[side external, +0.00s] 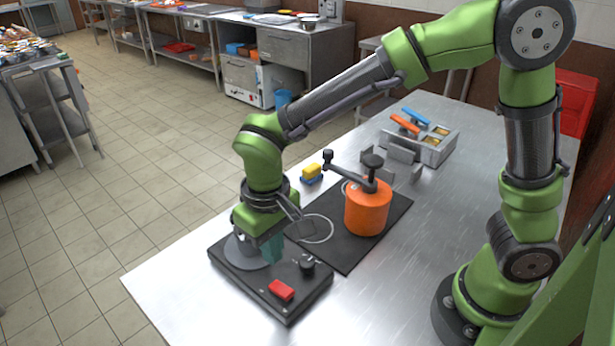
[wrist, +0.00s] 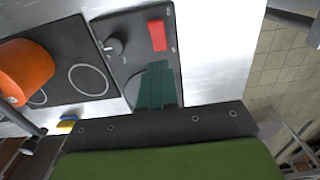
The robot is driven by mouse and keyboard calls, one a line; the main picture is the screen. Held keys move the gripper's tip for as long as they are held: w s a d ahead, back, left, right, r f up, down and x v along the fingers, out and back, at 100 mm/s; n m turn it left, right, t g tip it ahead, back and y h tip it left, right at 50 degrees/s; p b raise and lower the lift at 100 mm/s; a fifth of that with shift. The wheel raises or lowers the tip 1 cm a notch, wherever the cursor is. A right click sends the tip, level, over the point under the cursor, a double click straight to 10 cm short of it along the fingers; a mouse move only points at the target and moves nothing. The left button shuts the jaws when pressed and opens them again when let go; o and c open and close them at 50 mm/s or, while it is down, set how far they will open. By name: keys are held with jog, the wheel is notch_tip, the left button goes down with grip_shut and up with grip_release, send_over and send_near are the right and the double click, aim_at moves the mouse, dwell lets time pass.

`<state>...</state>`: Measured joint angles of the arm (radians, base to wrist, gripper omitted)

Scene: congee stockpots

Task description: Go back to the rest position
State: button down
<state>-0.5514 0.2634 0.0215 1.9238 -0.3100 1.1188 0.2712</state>
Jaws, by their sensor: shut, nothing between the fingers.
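My gripper (side external: 273,256) is shut and empty, with its teal fingers pointing down over the black control box (side external: 300,302) at the table's front left. In the wrist view the closed fingers (wrist: 158,68) cover part of the grey disc on that box. The box's black knob (side external: 307,265) and red switch (side external: 281,290) are just right of and in front of the fingers. I cannot tell whether the fingertips touch the box. The orange pot (side external: 368,210) stands upright on the black ringed plate (side external: 330,258), apart from my gripper, with a dark crank-like handle over it.
A yellow and blue sponge (side external: 312,173) lies behind the plate. A grey metal holder (side external: 432,150) with orange and blue handles stands farther back, with upright grey plates near it. A red crate (side external: 577,101) is behind the table. The table's right front (side external: 390,290) is clear.

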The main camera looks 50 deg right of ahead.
jog(key=shift+r, duration=0.4)
jog(key=s+d+r+m+t+y, duration=0.1)
jog(key=s+d+r+m+t, duration=0.1)
jog(key=d, duration=0.6)
jog(key=s+d+r+m+t+y, duration=0.1)
jog(key=s+d+r+m+t, duration=0.1)
jog(key=s+d+r+t, duration=0.3)
jog(key=s+d+r, duration=0.1)
jog(key=d+r, duration=0.3)
jog(key=shift+r, duration=0.25)
jog(key=shift+s, duration=0.1)
